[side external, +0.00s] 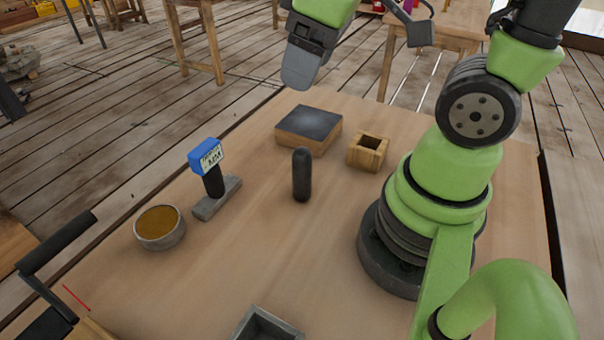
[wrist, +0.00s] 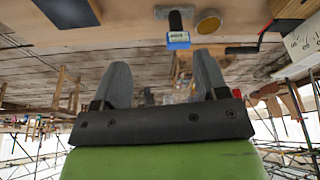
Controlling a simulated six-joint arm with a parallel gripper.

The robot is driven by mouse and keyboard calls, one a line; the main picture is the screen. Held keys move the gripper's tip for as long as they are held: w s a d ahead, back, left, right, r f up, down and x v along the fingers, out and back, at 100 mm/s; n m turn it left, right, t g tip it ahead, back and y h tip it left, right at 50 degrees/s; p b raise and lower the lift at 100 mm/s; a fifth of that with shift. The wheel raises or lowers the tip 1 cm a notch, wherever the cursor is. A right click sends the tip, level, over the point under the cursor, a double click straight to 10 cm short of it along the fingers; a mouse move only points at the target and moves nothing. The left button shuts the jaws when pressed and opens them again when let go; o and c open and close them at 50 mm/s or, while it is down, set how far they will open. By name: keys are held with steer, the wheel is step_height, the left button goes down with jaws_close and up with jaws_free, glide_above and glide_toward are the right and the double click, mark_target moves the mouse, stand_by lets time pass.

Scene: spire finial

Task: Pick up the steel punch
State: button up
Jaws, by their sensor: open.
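A dark, upright rod with a rounded top (side external: 302,176) stands on the wooden table near its middle; it looks like the steel punch. I cannot make it out in the wrist view. My gripper (side external: 298,78) is high above the far edge of the table, well apart from the rod. In the wrist view my gripper (wrist: 162,75) shows two grey fingers spread wide with nothing between them.
A blue labelled block on a black post (side external: 207,160) stands left of the rod. A bowl (side external: 160,228), a dark-topped block (side external: 308,130), a hollow wooden box (side external: 368,152) and a grey tray (side external: 268,328) surround it. Bare table lies around the rod.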

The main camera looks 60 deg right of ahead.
mark_target(302, 151)
steer(key=f+n+g, duration=0.1)
steer(key=f+n, duration=0.1)
steer(key=w+d+f+n+g, duration=0.1)
steer(key=f+n, duration=0.1)
steer(key=f, duration=0.1)
steer(key=w+d+f+n+g, duration=0.1)
steer(key=f+n, duration=0.1)
steer(key=f, duration=0.1)
steer(key=shift+f+g+h, duration=0.15)
steer(key=shift+g+h, duration=0.15)
steer(key=shift+n, duration=0.3)
steer(key=shift+w+d+f, duration=0.1)
steer(key=shift+d+f, duration=0.05)
steer(key=shift+f, duration=2.35)
steer(key=shift+w+d+f, duration=0.1)
steer(key=shift+f, duration=2.4)
steer(key=c, duration=1.1)
